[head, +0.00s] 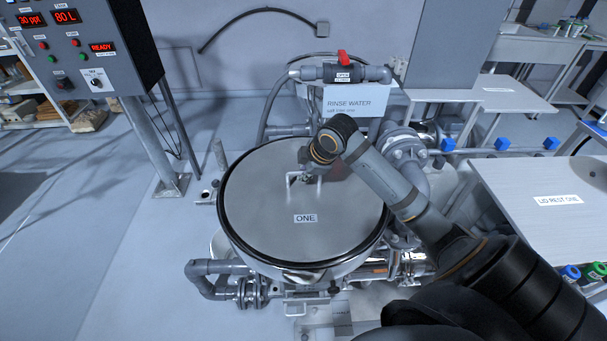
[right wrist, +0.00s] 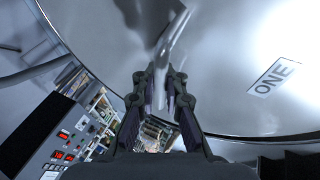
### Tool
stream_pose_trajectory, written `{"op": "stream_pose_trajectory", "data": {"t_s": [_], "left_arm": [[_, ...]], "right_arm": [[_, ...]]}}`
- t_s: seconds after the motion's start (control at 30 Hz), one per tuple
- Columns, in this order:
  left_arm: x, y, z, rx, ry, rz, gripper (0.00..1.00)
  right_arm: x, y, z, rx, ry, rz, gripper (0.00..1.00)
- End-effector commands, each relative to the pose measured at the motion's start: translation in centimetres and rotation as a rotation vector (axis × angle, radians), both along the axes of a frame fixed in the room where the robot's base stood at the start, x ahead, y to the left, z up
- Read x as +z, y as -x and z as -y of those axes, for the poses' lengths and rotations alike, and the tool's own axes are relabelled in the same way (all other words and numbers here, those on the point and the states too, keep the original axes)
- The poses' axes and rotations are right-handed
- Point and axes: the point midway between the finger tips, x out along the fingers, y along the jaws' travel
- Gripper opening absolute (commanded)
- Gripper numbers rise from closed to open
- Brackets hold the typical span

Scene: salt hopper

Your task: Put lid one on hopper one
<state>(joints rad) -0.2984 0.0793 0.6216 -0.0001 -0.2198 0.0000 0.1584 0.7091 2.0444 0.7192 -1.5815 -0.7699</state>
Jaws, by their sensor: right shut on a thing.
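Lid one (head: 265,190) is a round grey metal disc with a dark rim and a label "ONE". In the head view it lies over the mouth of hopper one (head: 318,274), a shiny steel vessel, and looks roughly level and centred. I cannot tell whether it touches the hopper all around. My right gripper (head: 307,173) is shut on the handle at the lid's middle. In the right wrist view, the gripper (right wrist: 160,82) has its fingers on the metal handle (right wrist: 173,42) above the lid (right wrist: 225,65). My left gripper is not in view.
Grey pipes (head: 215,272) and a valve with a red handle (head: 343,58) surround the hopper. A table labelled "LID REST ONE" (head: 540,180) at the right is bare on top. A control panel (head: 75,45) stands at the left. Open floor (head: 95,240) lies left.

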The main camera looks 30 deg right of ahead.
Motion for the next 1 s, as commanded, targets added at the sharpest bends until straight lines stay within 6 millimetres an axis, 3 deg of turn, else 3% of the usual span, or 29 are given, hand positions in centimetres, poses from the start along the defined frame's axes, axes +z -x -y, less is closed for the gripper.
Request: {"op": "stream_pose_trajectory", "data": {"t_s": [0.1, 0.97, 1.0], "left_arm": [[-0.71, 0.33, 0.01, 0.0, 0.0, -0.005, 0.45], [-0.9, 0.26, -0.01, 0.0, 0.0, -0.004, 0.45], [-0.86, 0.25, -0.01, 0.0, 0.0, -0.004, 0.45]], "right_arm": [[-0.42, -0.08, -0.03, 0.001, 0.001, 0.005, 0.0], [-1.17, -0.04, -0.05, 0.001, -0.001, 0.004, 0.0], [-1.12, -0.05, -0.06, 0.001, -0.001, 0.004, 0.12]]}}
